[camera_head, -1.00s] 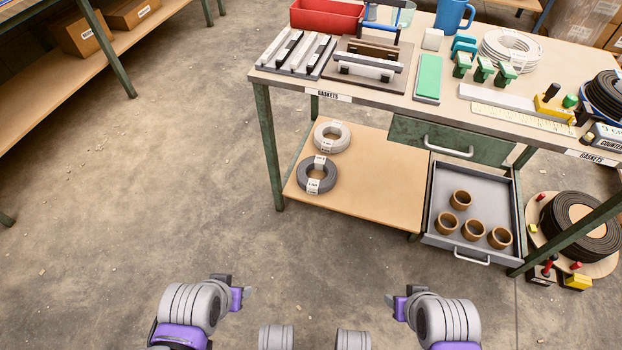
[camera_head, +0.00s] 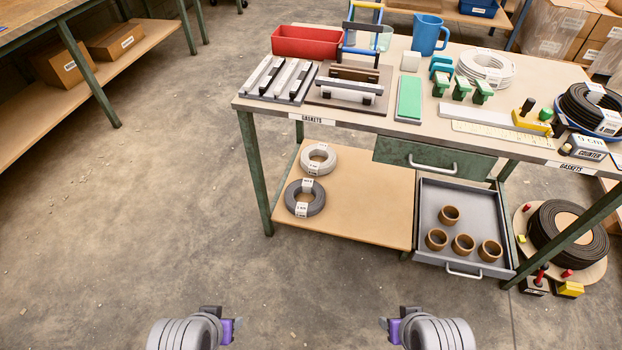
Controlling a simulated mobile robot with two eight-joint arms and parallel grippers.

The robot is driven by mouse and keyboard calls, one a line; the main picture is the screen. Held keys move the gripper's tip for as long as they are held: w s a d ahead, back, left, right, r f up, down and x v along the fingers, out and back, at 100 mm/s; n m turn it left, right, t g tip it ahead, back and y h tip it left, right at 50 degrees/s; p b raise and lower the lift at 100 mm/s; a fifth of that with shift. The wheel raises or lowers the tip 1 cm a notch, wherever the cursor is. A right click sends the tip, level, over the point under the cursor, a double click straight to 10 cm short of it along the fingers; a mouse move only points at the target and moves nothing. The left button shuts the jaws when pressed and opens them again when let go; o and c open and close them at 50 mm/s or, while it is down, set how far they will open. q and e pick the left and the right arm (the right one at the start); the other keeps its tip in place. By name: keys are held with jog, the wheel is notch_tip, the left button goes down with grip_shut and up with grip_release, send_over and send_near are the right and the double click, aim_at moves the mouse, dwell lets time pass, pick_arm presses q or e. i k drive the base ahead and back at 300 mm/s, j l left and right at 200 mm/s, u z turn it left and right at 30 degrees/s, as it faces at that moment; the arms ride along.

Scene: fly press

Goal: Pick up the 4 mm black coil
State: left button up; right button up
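A black coil (camera_head: 579,101) with white labels lies in a blue-rimmed holder at the right end of the bench top. A dark grey coil (camera_head: 291,197) with white tags lies on the lower shelf, in front of a light grey coil (camera_head: 311,168). A large black coil (camera_head: 546,241) sits on a reel near the floor at right. The tag sizes are too small to read surely. My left gripper (camera_head: 237,327) and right gripper (camera_head: 384,325) are low in the picture, over the floor, apart from every coil. Their finger opening does not show clearly.
The bench (camera_head: 345,122) carries gasket bars, a red bin (camera_head: 305,43), a blue jug (camera_head: 428,34), a white coil (camera_head: 486,60) and a ruler. An open drawer (camera_head: 428,205) with several brown rings juts out below. Bare floor lies before the bench.

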aim_at(578, 101)
jog(key=z, duration=1.65)
